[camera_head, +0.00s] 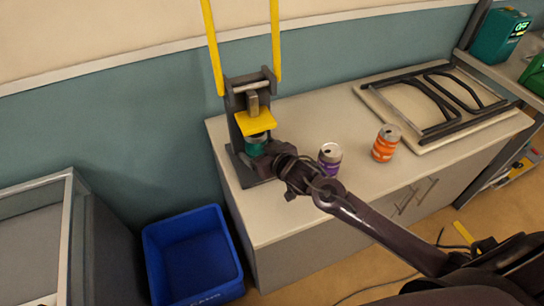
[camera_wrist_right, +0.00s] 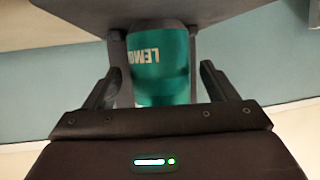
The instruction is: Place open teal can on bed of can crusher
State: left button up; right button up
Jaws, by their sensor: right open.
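The teal can (camera_head: 256,146) stands upright on the bed of the can crusher (camera_head: 239,155), below its yellow press plate (camera_head: 255,122). In the right wrist view the teal can (camera_wrist_right: 161,68) shows pale lettering and appears upside down with the picture. My right gripper (camera_head: 268,150) is at the can in the head view, and its fingers (camera_wrist_right: 156,85) are open on both sides of it with gaps. The can's top is mostly hidden under the plate. My left gripper is not in view.
A purple can (camera_head: 330,158) and an orange can (camera_head: 386,143) stand on the counter (camera_head: 290,215) to the right. A board with a black frame (camera_head: 440,100) lies farther right. A blue bin (camera_head: 192,255) is on the floor. The crusher's yellow handles (camera_head: 276,40) rise above it.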

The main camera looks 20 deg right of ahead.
jog(key=v, duration=1.1)
jog(key=shift+f, duration=0.1)
